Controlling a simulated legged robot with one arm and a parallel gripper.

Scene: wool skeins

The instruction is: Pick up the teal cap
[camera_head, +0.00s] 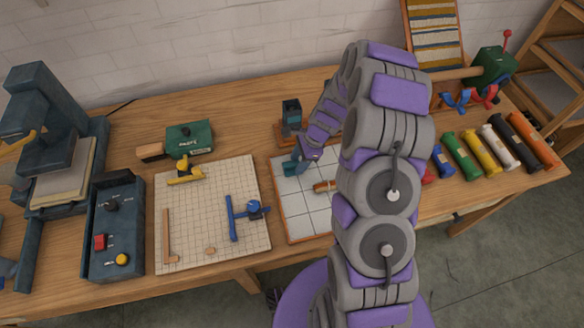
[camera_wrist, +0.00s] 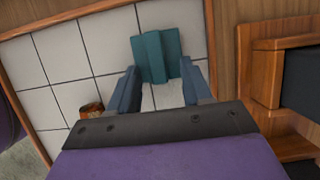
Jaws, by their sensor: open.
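The teal cap (camera_wrist: 156,55) lies on the white tiled board (camera_wrist: 60,50) in the wrist view, just beyond my fingertips. My gripper (camera_wrist: 160,82) is open, with one blue-grey finger on each side of the cap's near end. I cannot tell whether the fingers touch it. In the head view the teal cap (camera_head: 289,168) shows at the board's upper left, partly beside my gripper (camera_head: 300,163). My arm hides much of the board's right side there.
A wooden stand with a dark block (camera_head: 291,115) is close behind the board. A small brown piece (camera_head: 325,186) lies on the board. A gridded mat (camera_head: 208,215) with tools is to the left. Several coloured rolls (camera_head: 480,152) lie to the right.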

